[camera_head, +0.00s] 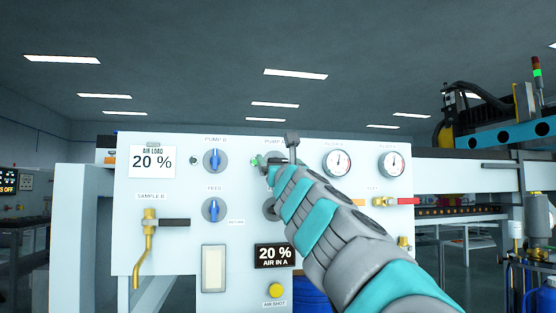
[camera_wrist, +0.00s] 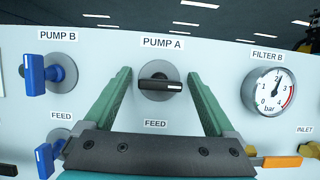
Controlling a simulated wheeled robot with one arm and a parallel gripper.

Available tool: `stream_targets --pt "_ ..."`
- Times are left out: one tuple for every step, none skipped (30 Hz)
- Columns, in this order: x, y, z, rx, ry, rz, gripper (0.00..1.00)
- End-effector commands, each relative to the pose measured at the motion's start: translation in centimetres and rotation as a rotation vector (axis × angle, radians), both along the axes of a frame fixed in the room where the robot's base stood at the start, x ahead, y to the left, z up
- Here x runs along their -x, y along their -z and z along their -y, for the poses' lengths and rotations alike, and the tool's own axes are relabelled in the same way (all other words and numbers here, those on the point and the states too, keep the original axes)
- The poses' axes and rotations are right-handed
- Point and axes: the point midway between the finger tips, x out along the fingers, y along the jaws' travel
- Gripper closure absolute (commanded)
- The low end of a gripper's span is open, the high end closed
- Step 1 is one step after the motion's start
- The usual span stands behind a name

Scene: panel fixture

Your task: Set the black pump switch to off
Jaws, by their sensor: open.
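The black pump switch (camera_wrist: 158,86) sits on a round grey plate under the label PUMP A in the wrist view. Its handle lies about level, with a white mark at its right end. My gripper (camera_wrist: 160,76) is open, with one green finger on each side of the switch and a gap to the handle on both sides. In the head view my gripper (camera_head: 279,161) is at the panel under the PUMP A label and hides the switch. I cannot tell how far the fingertips are from the panel.
The white panel (camera_head: 180,255) also holds a blue PUMP B switch (camera_head: 215,160), a blue FEED switch (camera_head: 211,209), two gauges (camera_head: 337,162) (camera_head: 391,164), and a brass sample tap (camera_head: 149,225). A green lamp (camera_head: 254,161) shows left of my gripper. A second FEED switch is mostly hidden by my arm.

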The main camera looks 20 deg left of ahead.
Motion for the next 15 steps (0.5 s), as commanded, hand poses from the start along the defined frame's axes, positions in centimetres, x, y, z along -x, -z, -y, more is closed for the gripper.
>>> stream_targets --pt "0.00 0.02 0.01 0.000 0.000 0.000 0.10" --pt "0.00 0.02 0.00 0.000 0.000 0.000 0.11" --pt "0.00 0.02 0.00 0.000 0.000 0.000 0.16" --pt "0.00 0.02 0.00 0.000 0.000 0.000 0.19" --pt "0.00 0.02 0.00 0.000 0.000 0.000 0.22" --pt "0.00 0.03 0.00 0.000 0.000 0.000 0.27" --pt "0.00 0.03 0.00 0.000 0.000 0.000 0.30" --pt "0.00 0.03 0.00 0.000 0.000 0.000 0.34" --pt "0.00 0.03 -0.01 0.000 0.000 0.000 0.38" --pt "0.00 0.03 0.00 0.000 0.000 0.000 0.42" --pt "0.00 0.03 -0.01 0.000 0.000 0.000 0.45" --pt "0.00 0.03 -0.01 0.001 0.000 -0.001 0.49" --pt "0.00 0.03 -0.01 0.001 0.000 -0.001 0.53" --pt "0.00 0.03 -0.01 0.001 0.000 -0.001 0.56" --pt "0.00 0.04 -0.01 0.001 0.000 -0.001 0.61"
